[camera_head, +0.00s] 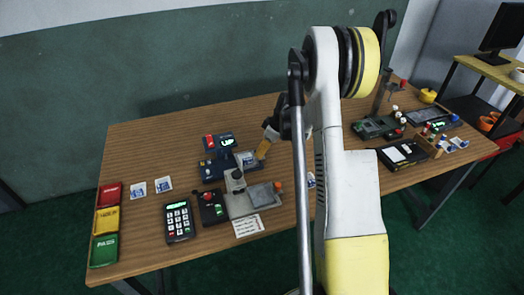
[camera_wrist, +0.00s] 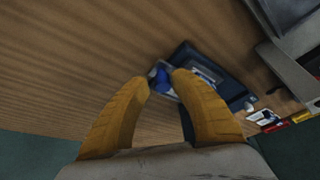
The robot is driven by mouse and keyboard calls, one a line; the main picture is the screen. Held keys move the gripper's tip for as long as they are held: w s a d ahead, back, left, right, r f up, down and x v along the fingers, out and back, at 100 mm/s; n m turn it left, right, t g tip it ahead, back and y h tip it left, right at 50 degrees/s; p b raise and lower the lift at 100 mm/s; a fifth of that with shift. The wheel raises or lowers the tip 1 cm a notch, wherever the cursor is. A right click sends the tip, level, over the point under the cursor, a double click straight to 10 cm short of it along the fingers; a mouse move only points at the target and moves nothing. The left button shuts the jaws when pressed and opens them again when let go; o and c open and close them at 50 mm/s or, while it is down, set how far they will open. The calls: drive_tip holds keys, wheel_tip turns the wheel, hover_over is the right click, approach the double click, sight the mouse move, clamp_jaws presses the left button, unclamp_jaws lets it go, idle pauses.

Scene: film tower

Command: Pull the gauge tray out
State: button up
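A dark blue gauge unit (camera_head: 211,169) stands on the table left of my arm, with a small green display at its back. A shallow tray with a pale blue-white inset (camera_head: 247,159) sits at its right side; I take this as the gauge tray. In the wrist view the dark blue body (camera_wrist: 222,78) lies beyond my fingertips, with a blue knob-like part (camera_wrist: 161,77) at its near-left edge. My gripper (camera_wrist: 160,79) has its yellow fingers apart, with the blue part showing between the tips. Contact cannot be told. In the head view my gripper (camera_head: 264,149) is beside the tray.
A grey fixture (camera_head: 240,204) with a knob stands just in front. A keypad (camera_head: 179,221), red, yellow and green bins (camera_head: 107,222) and cards lie left. Other devices (camera_head: 378,127) stand right of my arm. Bare wood lies behind the unit.

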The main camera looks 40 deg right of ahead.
drive_tip(key=v, duration=1.2)
